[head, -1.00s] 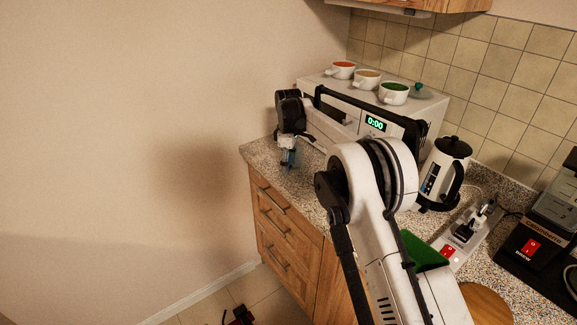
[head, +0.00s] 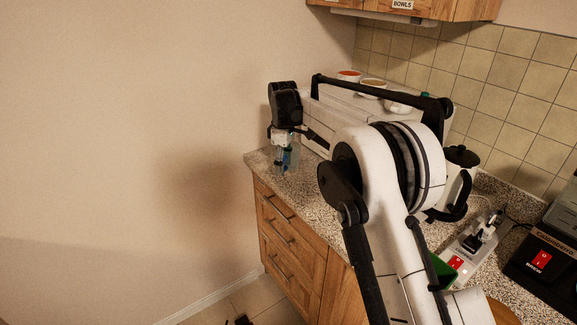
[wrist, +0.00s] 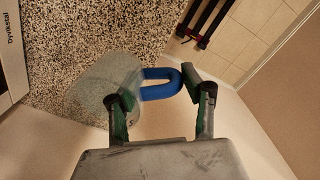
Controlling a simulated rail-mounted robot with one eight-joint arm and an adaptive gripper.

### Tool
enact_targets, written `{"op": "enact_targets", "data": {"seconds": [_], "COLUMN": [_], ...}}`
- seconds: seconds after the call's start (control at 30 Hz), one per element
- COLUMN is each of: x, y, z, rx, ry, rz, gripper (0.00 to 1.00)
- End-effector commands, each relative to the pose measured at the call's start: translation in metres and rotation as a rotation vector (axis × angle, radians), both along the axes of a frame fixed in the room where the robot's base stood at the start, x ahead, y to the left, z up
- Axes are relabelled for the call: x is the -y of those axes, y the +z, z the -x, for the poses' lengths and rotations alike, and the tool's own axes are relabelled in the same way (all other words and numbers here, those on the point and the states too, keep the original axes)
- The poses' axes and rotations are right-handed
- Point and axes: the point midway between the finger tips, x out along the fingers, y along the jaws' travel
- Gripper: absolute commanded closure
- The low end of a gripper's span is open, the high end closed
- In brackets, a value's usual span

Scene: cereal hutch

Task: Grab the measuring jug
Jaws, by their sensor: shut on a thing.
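The measuring jug (wrist: 96,82) is clear with a blue handle (wrist: 160,73) in the wrist view. In the head view my gripper (head: 285,160) points down at the counter's left end, and the jug shows only as small clear and blue parts around the fingers. I cannot tell whether the jug's base touches the counter.
The speckled counter (head: 310,205) ends close by on the left, above wooden drawers (head: 280,235). A white appliance box with several cups (head: 373,87) stands behind my arm. A white kettle (head: 458,180) and a power strip (head: 470,245) are to the right.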

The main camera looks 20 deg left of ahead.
Motion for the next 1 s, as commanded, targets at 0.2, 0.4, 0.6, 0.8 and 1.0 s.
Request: {"op": "enact_targets", "data": {"seconds": [0.2, 0.4, 0.6, 0.8, 1.0], "x": [-0.006, -0.012, -0.016, -0.019, -0.021], "y": [0.012, 0.021, 0.029, 0.034, 0.038], "z": [0.018, 0.033, 0.044, 0.053, 0.059], "rx": [0.0, 0.0, 0.0, 0.0, 0.0], "ry": [-0.001, 0.001, -0.001, 0.0, 0.0], "rz": [0.0, 0.0, 0.0, 0.0, 0.0], "gripper": [1.0, 1.0, 1.0, 1.0, 1.0]}}
